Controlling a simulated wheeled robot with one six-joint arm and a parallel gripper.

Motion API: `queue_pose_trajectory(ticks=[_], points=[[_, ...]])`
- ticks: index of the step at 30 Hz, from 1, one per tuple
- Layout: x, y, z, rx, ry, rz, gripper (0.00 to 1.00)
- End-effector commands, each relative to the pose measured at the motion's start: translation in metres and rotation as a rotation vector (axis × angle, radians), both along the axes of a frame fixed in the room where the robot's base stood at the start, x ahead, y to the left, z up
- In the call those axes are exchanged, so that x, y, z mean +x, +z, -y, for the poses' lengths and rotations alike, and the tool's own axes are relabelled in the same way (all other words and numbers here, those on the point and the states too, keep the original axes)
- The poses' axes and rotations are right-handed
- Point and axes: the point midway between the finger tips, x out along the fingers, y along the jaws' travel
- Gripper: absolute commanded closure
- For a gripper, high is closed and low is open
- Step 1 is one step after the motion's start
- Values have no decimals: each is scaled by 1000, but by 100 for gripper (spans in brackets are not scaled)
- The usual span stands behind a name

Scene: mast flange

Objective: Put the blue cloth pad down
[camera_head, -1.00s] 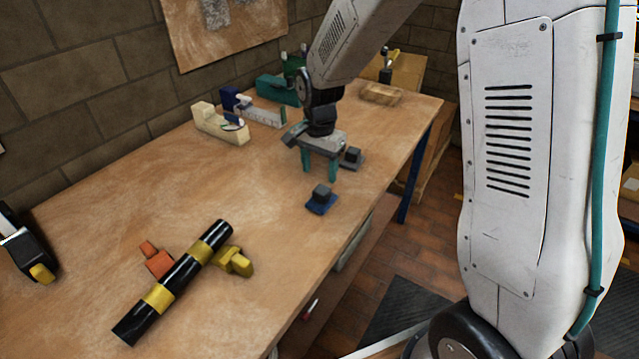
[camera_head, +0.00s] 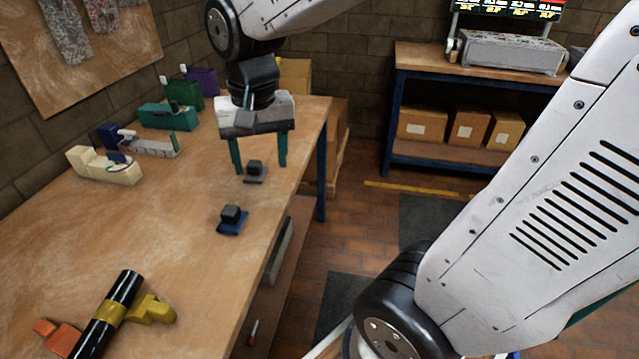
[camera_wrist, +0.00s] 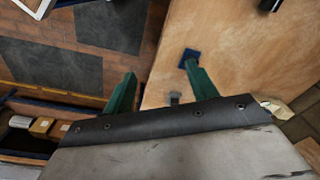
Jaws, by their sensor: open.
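The blue cloth pad (camera_head: 234,230), with a dark block on top, lies flat on the wooden bench near its right edge. It also shows in the wrist view (camera_wrist: 189,53), beside the right fingertip in the picture. My gripper (camera_head: 259,166) has two teal fingers spread apart with nothing held between them. It hangs above the bench, farther back than the blue pad and apart from it. In the wrist view my gripper (camera_wrist: 160,72) is also open and empty.
A grey pad with a dark block (camera_head: 256,178) appears between my fingers in the head view. A black-and-yellow tube (camera_head: 108,312) and yellow clamp (camera_head: 151,310) lie at the front. A cream tool (camera_head: 104,167) stands left. The mid-bench is clear.

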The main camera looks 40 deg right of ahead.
Motion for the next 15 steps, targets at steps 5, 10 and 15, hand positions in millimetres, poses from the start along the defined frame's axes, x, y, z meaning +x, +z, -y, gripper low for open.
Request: queue_pose_trajectory(ticks=[5,10,15], points=[[-74,17,7,-18,207,34,42],[-120,17,10,-34,354,48,42],[-139,14,12,-41,417,52,42]])
